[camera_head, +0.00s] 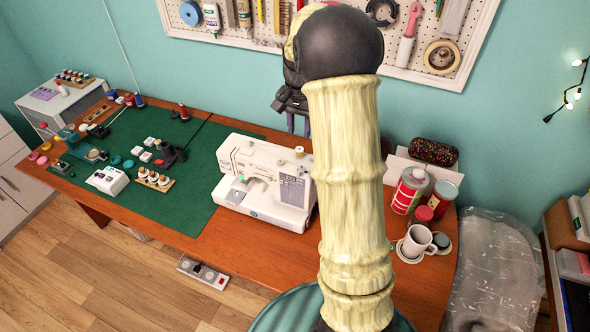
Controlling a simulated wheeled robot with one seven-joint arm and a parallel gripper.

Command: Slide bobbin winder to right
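A white sewing machine (262,184) stands on the table with its control panel facing the front. A small tan knob-like part (299,152) sticks up on top near its right end. It may be the bobbin winder, but it is too small to be sure. My gripper (298,127) hangs behind and above the machine's right end, pointing down. Its two fingers look apart with nothing between them. My thick pale arm hides the area just right of the machine and part of the gripper's surroundings.
The wooden table (250,255) carries a green cutting mat (205,170) with thread spools and small sewing items at left. Right of my arm stand a red-and-white can (409,190), a white mug (417,241) and a dark patterned roll (433,152). A pegboard (265,38) hangs behind.

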